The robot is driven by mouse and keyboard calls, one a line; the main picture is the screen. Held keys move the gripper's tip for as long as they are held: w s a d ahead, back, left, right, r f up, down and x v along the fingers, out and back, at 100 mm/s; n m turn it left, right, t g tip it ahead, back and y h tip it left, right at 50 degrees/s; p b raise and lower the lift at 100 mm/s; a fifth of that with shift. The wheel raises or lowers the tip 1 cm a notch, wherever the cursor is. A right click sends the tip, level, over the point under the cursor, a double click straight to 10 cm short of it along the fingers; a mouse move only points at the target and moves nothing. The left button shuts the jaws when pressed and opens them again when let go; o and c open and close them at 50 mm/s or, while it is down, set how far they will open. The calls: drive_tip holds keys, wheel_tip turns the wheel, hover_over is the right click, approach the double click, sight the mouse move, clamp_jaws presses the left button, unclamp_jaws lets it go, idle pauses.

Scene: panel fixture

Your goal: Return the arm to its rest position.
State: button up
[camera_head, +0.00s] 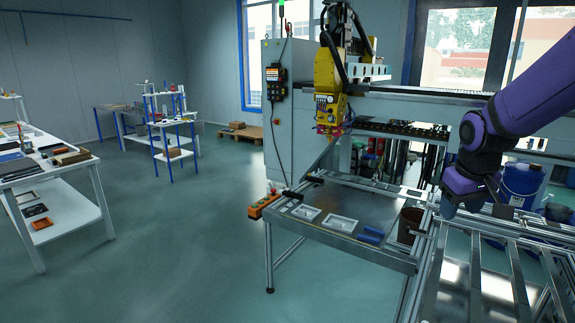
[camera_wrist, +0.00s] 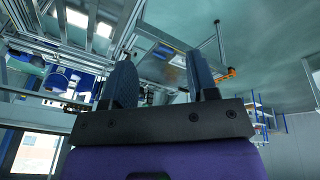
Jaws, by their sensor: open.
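My purple arm reaches in from the right in the head view. My gripper (camera_head: 449,207) is at its lower end, above the left edge of the metal rail frame (camera_head: 508,262). In the wrist view the two dark fingers of my gripper (camera_wrist: 162,84) stand apart with nothing between them. The wrist picture looks tilted or upside down, with the floor at the top. The fingertips are small in the head view and partly hidden by the wrist.
A metal worktable (camera_head: 345,240) with white trays and blue parts stands left of my gripper. A brown bin (camera_head: 409,225) and a blue barrel (camera_head: 521,182) are close by. A yellow machine head (camera_head: 326,85) hangs behind. The floor (camera_head: 190,240) on the left is clear.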

drive_tip(key=s+a+r, duration=0.2)
drive_tip(key=s+r, duration=0.1)
drive_tip(key=s, duration=0.4)
drive_tip(key=s+a+r+m+t, duration=0.1)
drive_tip(key=s+a+r, duration=0.1)
drive_tip(key=s, duration=0.6)
drive_tip(key=s+a+r+t+y, duration=0.1)
drive_tip(key=s+a+r, duration=0.1)
drive_tip(key=s+r, duration=0.2)
drive_tip(key=s, duration=0.3)
drive_tip(key=shift+s+m, duration=0.3)
